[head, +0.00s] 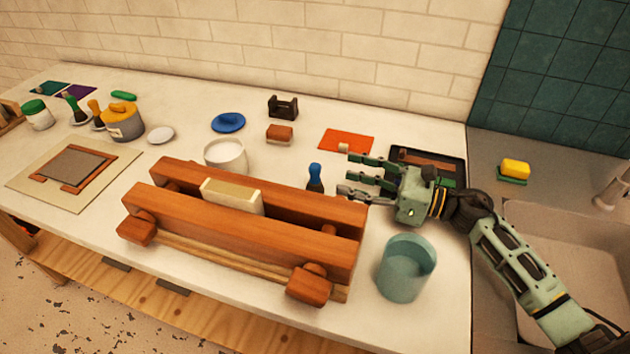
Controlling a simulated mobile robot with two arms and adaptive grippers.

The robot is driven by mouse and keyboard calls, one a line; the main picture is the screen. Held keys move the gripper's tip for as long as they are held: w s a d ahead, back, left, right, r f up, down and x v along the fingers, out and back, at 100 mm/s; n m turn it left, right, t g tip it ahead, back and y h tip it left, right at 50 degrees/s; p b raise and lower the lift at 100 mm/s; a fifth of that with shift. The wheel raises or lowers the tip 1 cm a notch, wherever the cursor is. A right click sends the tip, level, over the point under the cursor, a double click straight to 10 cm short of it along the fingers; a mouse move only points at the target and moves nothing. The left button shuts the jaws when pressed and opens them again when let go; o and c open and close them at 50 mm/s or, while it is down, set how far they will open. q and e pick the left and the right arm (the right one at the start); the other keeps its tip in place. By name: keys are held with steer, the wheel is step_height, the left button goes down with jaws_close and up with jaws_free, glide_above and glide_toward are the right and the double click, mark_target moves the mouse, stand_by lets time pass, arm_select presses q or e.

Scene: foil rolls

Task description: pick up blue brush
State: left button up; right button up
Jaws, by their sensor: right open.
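The blue brush (315,177) stands upright on the white counter, behind the right end of a long wooden clamp-like frame (240,228). It has a blue handle and a dark lower part; its bottom is hidden behind the frame. My right gripper (343,173) comes in from the right. Its fingers are open, point left toward the brush and stop a short way from it, with nothing between them. My left gripper is not in view.
A teal cup (406,270) stands below my right gripper. A white pot (226,156), a brown block (280,133), an orange sheet (346,141) and a dark tray (428,157) lie around the brush. A sink (570,230) is at right.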

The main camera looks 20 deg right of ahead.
mark_target(320, 175)
steer(key=shift+w+a+f, duration=0.25)
steer(key=shift+a+f, duration=0.1)
steer(key=shift+f, duration=0.2)
steer(key=shift+w+a+p, duration=0.1)
steer(key=shift+a+p, duration=0.1)
steer(key=shift+p, duration=0.1)
steer(key=p+x, duration=0.2)
steer(key=x, duration=0.3)
steer(key=shift+w+a, duration=0.25)
steer(key=shift+w+a+f, duration=0.15)
steer(key=shift+a, duration=0.1)
steer(key=shift+c, duration=0.3)
jaws_close()
step_height(320, 175, up, 10)
steer(key=shift+b, duration=0.4)
